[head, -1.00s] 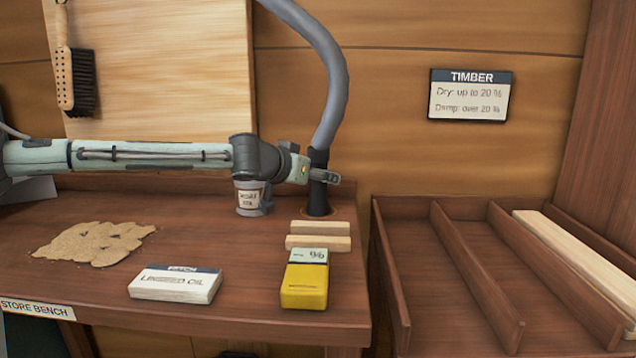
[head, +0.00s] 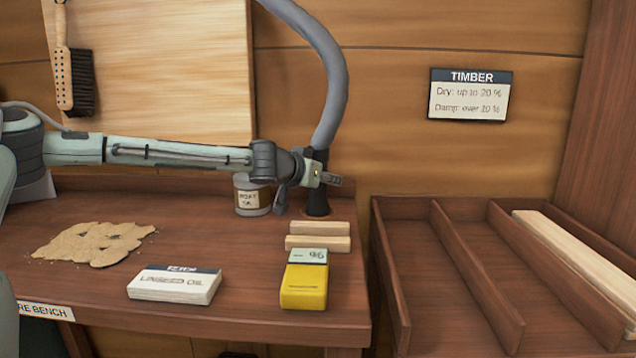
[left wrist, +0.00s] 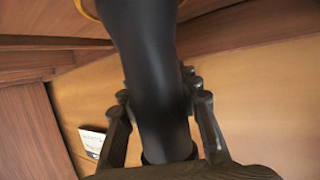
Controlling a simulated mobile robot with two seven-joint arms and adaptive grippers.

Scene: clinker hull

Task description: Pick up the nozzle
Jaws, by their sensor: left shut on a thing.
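The nozzle (head: 317,202) is the black tube at the lower end of a grey hose (head: 333,90). It stands upright in a round fitting at the back of the bench. My left gripper (head: 327,179) is at the nozzle's upper part and is shut on it. In the left wrist view the black nozzle (left wrist: 155,70) runs between the two fingers of the left gripper (left wrist: 161,100). The gripper hides part of the nozzle in the head view. My right gripper is not in view.
A tin (head: 252,196) stands just left of the nozzle, behind my wrist. Two wood strips (head: 318,243) and a yellow meter (head: 304,284) lie in front. A divided timber rack (head: 450,265) is at right.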

